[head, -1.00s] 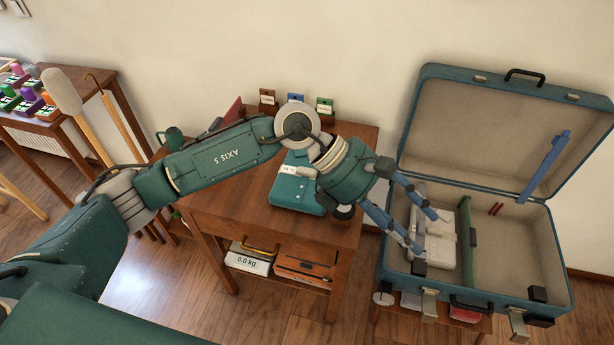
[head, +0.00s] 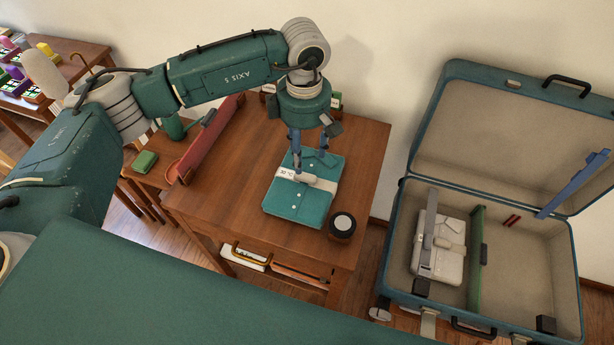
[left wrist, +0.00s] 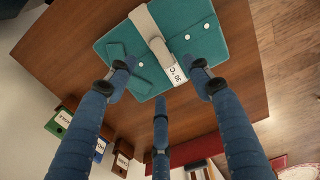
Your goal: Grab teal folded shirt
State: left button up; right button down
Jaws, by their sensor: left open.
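The teal folded shirt (head: 296,206) lies flat on the wooden table (head: 235,190), with a pale band around it. It also shows in the left wrist view (left wrist: 204,37), where the band's tag reads 30 °C. My left gripper (head: 309,165) points down over the shirt's far part, fingers spread and empty. In the left wrist view its fingertips (left wrist: 160,77) spread around the shirt's near edge; whether they touch it I cannot tell. My right gripper is not in view.
A dark round tin (head: 342,224) stands just right of the shirt. A long red object (head: 205,142) lies along the table's left side. Small labelled boxes stand at the back.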

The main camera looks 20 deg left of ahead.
aim_at(307, 173)
pick_arm(q)
jog(key=shift+f, duration=0.9)
jog(key=shift+d+f+p, duration=0.1)
jog(key=shift+f+p, duration=0.2)
notch_tip(307, 173, down, 4)
jog(key=shift+s+d+r+p, duration=0.1)
jog(key=shift+d+r+p, duration=0.1)
jog(key=shift+p, duration=0.5)
jog(key=shift+f, duration=0.55)
jog(key=shift+c, duration=1.3)
jog(key=c, duration=0.9)
grip_shut()
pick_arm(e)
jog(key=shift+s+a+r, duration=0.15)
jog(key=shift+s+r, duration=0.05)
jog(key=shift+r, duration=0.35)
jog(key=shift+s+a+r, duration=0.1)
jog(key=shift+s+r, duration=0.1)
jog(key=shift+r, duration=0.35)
